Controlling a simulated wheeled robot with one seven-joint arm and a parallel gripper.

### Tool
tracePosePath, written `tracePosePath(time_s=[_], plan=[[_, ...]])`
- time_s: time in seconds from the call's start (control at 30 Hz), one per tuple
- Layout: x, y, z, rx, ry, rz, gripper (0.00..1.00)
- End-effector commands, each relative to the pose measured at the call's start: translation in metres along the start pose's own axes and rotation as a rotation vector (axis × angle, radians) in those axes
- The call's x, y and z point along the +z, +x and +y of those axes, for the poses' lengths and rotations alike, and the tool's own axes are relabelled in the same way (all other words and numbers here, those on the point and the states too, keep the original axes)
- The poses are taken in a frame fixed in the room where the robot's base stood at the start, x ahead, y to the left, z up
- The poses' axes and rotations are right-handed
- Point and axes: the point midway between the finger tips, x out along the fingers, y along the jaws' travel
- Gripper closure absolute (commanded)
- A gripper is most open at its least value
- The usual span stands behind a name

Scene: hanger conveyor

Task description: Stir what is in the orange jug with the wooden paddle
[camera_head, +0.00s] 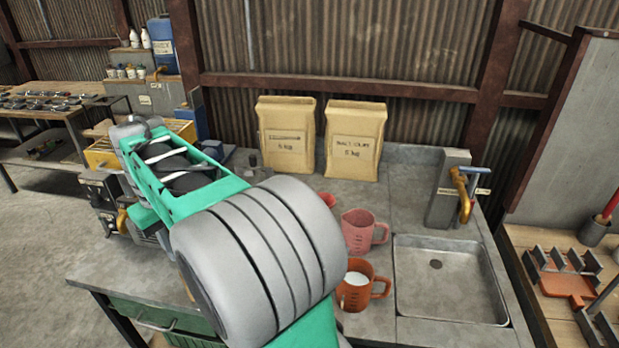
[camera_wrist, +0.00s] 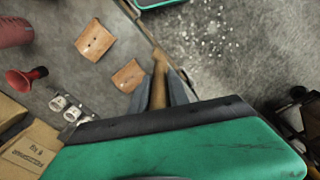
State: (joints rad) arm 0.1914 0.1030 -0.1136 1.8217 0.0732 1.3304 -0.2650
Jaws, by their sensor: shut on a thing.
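The orange jug (camera_head: 357,285) stands upright on the grey counter just left of the sink, with something white inside; my arm covers part of its left side in the head view. I do not see it in the wrist view. In the wrist view my gripper (camera_wrist: 162,90) is shut on the brown wooden paddle (camera_wrist: 159,72), at the counter's edge. Only a short length of the paddle shows; its lower end cannot be made out. The head view hides both gripper and paddle behind my arm.
A pink jug (camera_head: 358,232) stands behind the orange one, near a small red vessel (camera_head: 328,199). Two paper bags (camera_head: 287,135) (camera_head: 354,140) stand at the back. The sink (camera_head: 450,280) is empty, below a tap (camera_head: 462,195). Two holed wooden pieces (camera_wrist: 95,40) (camera_wrist: 128,76) lie near my gripper.

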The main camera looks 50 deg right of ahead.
Motion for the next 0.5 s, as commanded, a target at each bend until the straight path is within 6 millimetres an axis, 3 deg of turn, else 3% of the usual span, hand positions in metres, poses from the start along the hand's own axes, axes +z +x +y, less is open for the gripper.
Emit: tracePosePath(time_s=[0.03,0.17,0.27,0.4,0.5], plan=[[0.008,-0.010,0.030,0.004,0.013,0.000,1.00],[0.039,-0.029,0.103,0.011,0.015,-0.006,1.00],[0.077,-0.045,0.159,0.010,0.019,-0.013,1.00],[0.145,-0.068,0.224,0.002,0.022,-0.016,1.00],[0.197,-0.082,0.257,-0.006,0.022,-0.012,1.00]])
